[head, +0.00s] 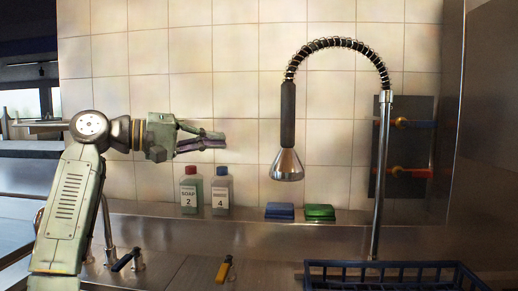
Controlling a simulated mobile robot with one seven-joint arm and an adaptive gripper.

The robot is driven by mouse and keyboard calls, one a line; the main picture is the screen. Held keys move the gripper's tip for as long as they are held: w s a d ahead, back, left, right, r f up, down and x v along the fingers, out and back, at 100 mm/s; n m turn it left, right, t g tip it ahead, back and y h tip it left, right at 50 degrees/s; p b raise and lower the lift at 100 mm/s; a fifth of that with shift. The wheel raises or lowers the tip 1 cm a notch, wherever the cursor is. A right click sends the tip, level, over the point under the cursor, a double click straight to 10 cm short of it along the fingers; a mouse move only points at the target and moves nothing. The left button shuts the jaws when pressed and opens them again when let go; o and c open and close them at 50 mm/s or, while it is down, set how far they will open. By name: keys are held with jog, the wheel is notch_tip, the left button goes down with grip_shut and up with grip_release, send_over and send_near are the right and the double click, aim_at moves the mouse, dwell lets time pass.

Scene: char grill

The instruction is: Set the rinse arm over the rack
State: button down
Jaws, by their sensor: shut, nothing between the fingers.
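The rinse arm (287,115) hangs from a spring-wrapped hose on a tall metal pole, with a black handle and a flared silver spray head pointing down. It hangs left of the blue rack (395,267), whose top part shows at the bottom right; the spray head is above and outside the rack's left edge. The pole stands behind the rack. My gripper (222,140) is shut and empty, pointing right, in the air left of the rinse arm and apart from it.
Two soap bottles (191,190) stand on the back ledge below my gripper. A blue sponge (280,211) and a green sponge (319,212) lie on the ledge. A faucet (108,240) is at lower left.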

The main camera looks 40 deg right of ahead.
jog(key=s+d+f+p, duration=0.2)
jog(key=s+d+p, duration=0.1)
jog(key=s+d, duration=0.4)
jog(key=shift+d+f, duration=0.3)
jog(key=shift+d, duration=0.6)
jog(key=shift+s, duration=0.15)
